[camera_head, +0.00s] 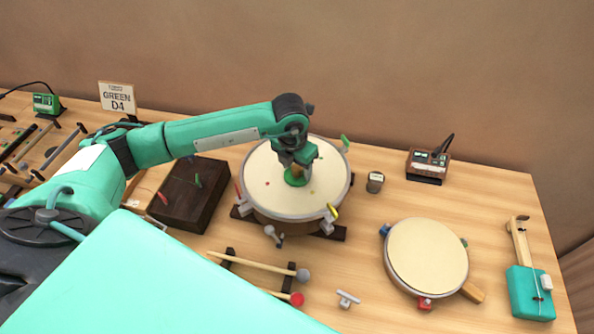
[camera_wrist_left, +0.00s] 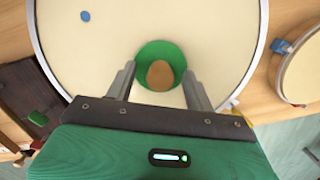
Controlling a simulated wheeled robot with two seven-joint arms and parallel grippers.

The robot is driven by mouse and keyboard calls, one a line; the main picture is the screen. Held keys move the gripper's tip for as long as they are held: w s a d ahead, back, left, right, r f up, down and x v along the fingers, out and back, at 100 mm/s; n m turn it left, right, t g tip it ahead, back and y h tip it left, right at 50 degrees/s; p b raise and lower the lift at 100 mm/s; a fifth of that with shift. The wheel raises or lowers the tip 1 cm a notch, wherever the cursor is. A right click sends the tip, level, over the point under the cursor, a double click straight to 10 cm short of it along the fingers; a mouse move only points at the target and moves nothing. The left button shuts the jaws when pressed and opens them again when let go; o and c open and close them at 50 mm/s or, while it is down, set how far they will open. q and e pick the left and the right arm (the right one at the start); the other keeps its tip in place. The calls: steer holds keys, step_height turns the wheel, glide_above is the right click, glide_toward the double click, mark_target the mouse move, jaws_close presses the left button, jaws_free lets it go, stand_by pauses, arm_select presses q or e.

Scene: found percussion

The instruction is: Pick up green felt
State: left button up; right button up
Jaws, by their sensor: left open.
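The green felt (camera_wrist_left: 181,58) is a round green piece lying on the pale head of the large drum (camera_head: 328,170). A brown oval (camera_wrist_left: 160,75) shows at its middle in the left wrist view. In the head view the green felt (camera_head: 295,181) is partly hidden under my left gripper (camera_head: 295,168). My left gripper (camera_wrist_left: 160,82) points down over the drum with its fingers apart, one on each side of the felt's near part. I cannot tell whether the fingertips touch the drumhead. My right gripper is not in view.
Coloured clips (camera_head: 345,142) stand around the drum's rim. A smaller drum (camera_head: 428,255) is to the right, with a teal stringed instrument (camera_head: 530,292) beyond it. A dark box (camera_head: 188,195) is left of the large drum, and mallets (camera_head: 262,266) lie in front. A small jar (camera_head: 375,182) stands right of it.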

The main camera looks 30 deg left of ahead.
arm_select(q)
steer(key=c, duration=1)
steer(key=shift+c, duration=0.2)
